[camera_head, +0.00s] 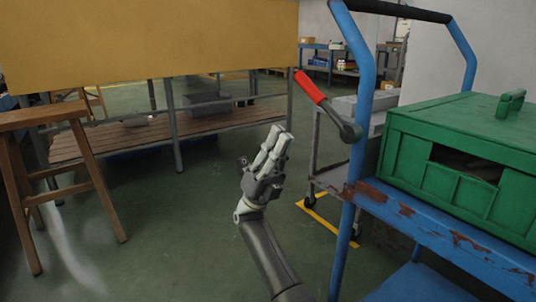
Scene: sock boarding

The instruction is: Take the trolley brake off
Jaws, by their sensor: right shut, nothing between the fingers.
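The blue trolley (454,241) stands at the right, its paint worn to rust along the edge, with a tall blue handle frame. A brake lever with a red grip (310,87) and a dark pivot end (350,132) sits at the trolley's near post. The lever is tilted, its red end up and to the left. My right gripper (276,138) is shut and empty, pointing up, to the left of the lever and below its red grip. It appears apart from the lever. My left gripper is not in view.
A green box (458,165) with a lid handle sits on the trolley. A wooden stool (62,115) stands at the left. A bench with a slatted lower shelf (140,138) and yellow panel (150,45) stands behind. A grey cart (330,178) is behind the trolley. Green floor between is clear.

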